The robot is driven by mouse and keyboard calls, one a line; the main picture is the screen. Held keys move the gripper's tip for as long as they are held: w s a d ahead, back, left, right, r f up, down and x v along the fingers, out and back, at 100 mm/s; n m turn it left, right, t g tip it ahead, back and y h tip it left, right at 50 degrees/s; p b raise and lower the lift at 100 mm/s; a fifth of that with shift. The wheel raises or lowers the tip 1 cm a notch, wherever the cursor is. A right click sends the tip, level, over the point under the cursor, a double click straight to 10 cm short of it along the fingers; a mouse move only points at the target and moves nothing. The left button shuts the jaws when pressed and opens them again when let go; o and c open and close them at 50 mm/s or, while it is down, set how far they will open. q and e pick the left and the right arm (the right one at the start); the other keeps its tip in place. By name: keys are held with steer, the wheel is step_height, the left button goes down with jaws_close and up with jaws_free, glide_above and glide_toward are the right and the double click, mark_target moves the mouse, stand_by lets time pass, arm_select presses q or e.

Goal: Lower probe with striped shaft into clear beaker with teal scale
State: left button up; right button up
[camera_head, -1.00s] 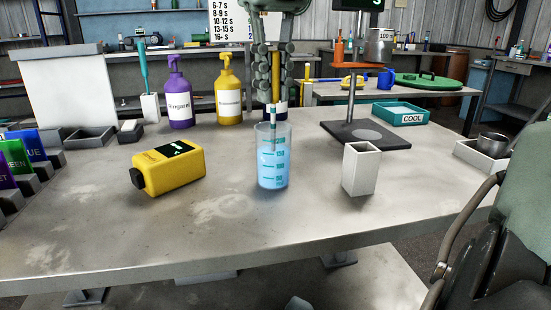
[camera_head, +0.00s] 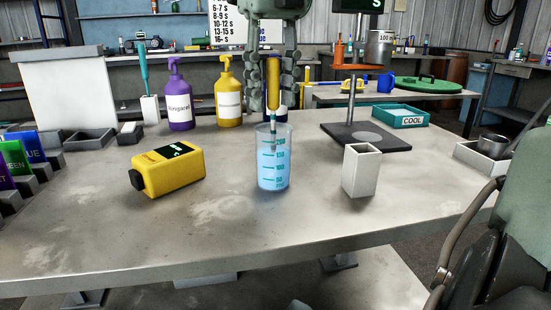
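The clear beaker with teal scale (camera_head: 273,172) stands upright on the workbench and holds pale blue liquid. The probe has a yellow handle (camera_head: 273,82) and a striped shaft (camera_head: 272,127). Its shaft is inside the beaker's mouth, leaning slightly, with the handle above the rim. The lower tip is hard to make out. My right gripper (camera_head: 272,103) is above the beaker, pointing down. Its fingers stand on both sides of the handle, with gaps visible, so it looks open around the probe. My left gripper is not in view.
A yellow meter (camera_head: 168,172) lies left of the beaker. An empty white square holder (camera_head: 361,172) stands to its right. A stand with a dark base (camera_head: 350,138) is behind right. Purple (camera_head: 180,95) and yellow (camera_head: 229,95) pump bottles stand behind. The front bench is clear.

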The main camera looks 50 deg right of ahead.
step_height(320, 180, up, 12)
steer(key=shift+r, duration=0.1)
stand_by(0.6)
